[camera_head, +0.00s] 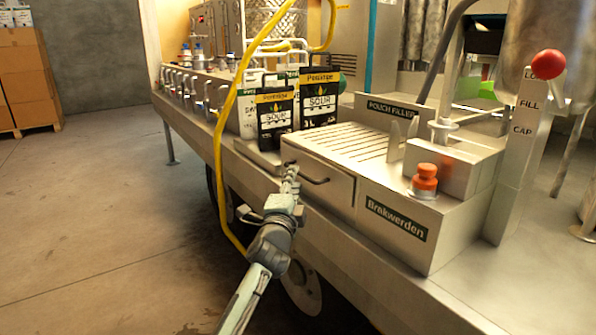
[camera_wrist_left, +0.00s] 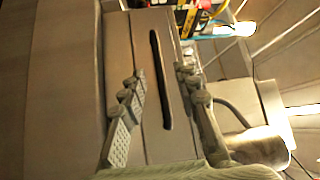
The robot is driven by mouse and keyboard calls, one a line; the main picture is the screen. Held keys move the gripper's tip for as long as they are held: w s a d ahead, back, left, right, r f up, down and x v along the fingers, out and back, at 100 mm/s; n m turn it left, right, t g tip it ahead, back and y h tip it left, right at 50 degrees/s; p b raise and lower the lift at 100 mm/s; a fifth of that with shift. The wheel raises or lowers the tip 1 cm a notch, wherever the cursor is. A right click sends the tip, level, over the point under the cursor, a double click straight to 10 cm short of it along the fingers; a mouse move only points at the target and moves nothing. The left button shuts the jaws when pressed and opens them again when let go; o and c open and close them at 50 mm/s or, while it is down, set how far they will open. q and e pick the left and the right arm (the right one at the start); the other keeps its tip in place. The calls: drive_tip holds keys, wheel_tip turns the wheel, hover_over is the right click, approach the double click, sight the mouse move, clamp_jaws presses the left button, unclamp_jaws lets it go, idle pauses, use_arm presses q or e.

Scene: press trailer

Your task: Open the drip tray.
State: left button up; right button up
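The drip tray (camera_head: 338,190) is a metal drawer under the slatted top of the pouch filler. Its front looks flush with the housing. A dark bar handle (camera_head: 318,181) runs across the front. My left gripper (camera_head: 290,177) is at the left part of the handle. In the left wrist view, the handle (camera_wrist_left: 161,80) lies between the two spread fingers of my left gripper (camera_wrist_left: 162,88), with a gap visible on each side. How deep the handle sits between the fingers is hard to tell. My right gripper is out of view.
Black-labelled pouches (camera_head: 319,98) stand left of the slatted top. A red-orange button (camera_head: 425,179) sits on the housing to the right. A yellow hose (camera_head: 226,110) hangs over the trailer edge behind my left arm.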

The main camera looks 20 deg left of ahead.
use_arm(q)
drive_tip(key=w, duration=0.5)
drive_tip(key=shift+a+r, duration=0.25)
drive_tip(key=shift+a, duration=0.1)
clamp_jaws()
